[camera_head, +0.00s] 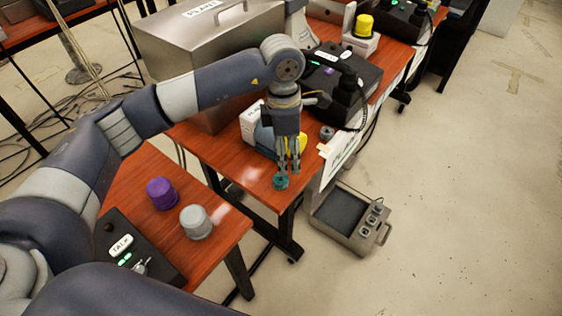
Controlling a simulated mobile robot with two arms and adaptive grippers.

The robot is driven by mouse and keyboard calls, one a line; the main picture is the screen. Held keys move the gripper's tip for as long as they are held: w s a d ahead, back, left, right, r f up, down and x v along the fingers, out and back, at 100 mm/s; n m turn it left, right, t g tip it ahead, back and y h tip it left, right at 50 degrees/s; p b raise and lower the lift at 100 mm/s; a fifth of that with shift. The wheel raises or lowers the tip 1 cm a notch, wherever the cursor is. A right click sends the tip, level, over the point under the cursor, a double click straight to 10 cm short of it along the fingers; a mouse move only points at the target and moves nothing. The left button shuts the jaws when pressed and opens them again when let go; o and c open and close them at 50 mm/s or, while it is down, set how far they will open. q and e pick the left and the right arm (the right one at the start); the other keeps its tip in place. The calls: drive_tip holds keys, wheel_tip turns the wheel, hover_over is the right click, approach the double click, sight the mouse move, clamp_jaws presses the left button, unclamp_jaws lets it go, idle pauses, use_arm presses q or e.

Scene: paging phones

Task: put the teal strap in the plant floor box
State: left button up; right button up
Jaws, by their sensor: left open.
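A small teal roll, which looks like the teal strap (281,182), lies near the front edge of the wooden table (251,183). My left gripper (288,168) points down just above it, fingers open; I cannot tell whether they touch it. A large metal box (178,46) with a handle stands farther back, with a label on top that seems to start "PLAN". A small white box (250,118) with a partly hidden label stands on the table behind the gripper. I cannot tell which is the plant floor box. My right gripper is not in view.
A black phone unit (340,82) with a cord sits behind the gripper. A yellow and blue object is partly hidden beside it. A grey case (352,216) lies on the floor. Purple (161,193) and grey (195,221) knobs stand on the nearer table. Floor at right is clear.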

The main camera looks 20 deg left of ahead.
use_arm(q)
drive_tip(key=w+a, duration=0.1)
drive_tip(key=a, duration=0.1)
hover_over(281, 178)
drive_tip(key=shift+y, duration=0.4)
wheel_tip(281, 178, down, 5)
drive_tip(key=shift+r+p, duration=0.2)
drive_tip(key=shift+p, duration=0.15)
drive_tip(key=shift+a+f, duration=0.1)
drive_tip(key=shift+f, duration=0.2)
drive_tip(key=f, duration=0.1)
drive_tip(key=f+p, duration=0.1)
drive_tip(key=f, duration=0.1)
drive_tip(key=shift+s+f, duration=0.2)
drive_tip(key=shift+f, duration=0.05)
drive_tip(key=shift+w+f, duration=0.1)
drive_tip(key=shift+f, duration=0.55)
drive_tip(key=c, duration=0.9)
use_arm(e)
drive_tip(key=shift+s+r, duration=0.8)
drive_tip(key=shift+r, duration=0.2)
